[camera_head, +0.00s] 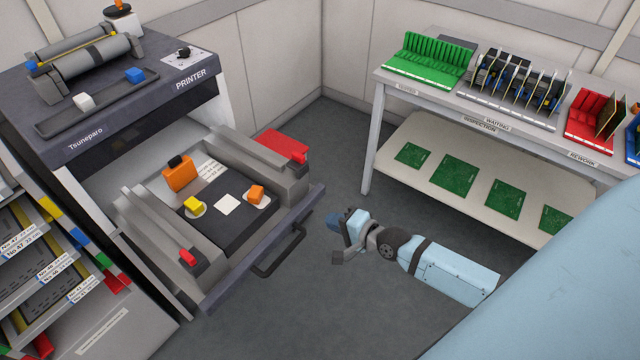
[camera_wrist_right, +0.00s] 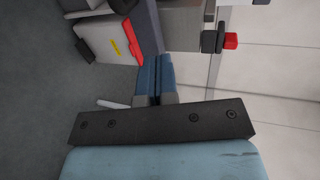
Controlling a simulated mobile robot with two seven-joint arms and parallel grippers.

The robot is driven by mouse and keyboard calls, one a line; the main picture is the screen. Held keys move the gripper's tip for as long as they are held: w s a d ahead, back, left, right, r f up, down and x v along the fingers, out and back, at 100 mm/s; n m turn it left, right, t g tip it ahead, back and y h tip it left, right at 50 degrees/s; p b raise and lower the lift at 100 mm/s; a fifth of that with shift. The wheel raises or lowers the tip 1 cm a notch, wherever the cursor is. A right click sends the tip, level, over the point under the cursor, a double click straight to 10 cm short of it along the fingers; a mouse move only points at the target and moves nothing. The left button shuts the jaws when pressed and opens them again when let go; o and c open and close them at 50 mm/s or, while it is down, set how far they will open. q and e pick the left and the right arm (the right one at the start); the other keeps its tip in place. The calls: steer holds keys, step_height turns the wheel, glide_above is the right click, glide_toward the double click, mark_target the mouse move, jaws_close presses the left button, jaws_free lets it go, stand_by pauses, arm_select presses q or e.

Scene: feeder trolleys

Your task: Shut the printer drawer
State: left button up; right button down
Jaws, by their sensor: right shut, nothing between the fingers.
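The printer (camera_head: 140,110) is a grey and dark cabinet at the left of the head view. Its drawer (camera_head: 245,265) is pulled well out, with a dark front edge and a black bar handle (camera_head: 280,248). Inside are a dark plate, orange and yellow blocks and a white square. My right gripper (camera_head: 334,220) is shut and empty, to the right of the drawer front and apart from the handle. In the right wrist view its blue fingers (camera_wrist_right: 154,78) are together, with nothing between them. My left gripper is not in view.
A bench (camera_head: 450,95) with green, black and red racks stands at the back right; green boards lie on its lower shelf (camera_head: 480,165). A red box (camera_head: 283,145) sits beside the drawer's far side. A label rack (camera_head: 45,260) is at left. Floor (camera_head: 330,150) between printer and bench is clear.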

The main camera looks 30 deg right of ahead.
mark_target(290, 202)
steer(key=x, duration=1.1)
steer(key=shift+w+r, duration=0.15)
steer(key=shift+r, duration=0.15)
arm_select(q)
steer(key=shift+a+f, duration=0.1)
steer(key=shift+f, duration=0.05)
arm_select(e)
steer(key=shift+w+a, duration=0.2)
steer(key=shift+w, duration=0.25)
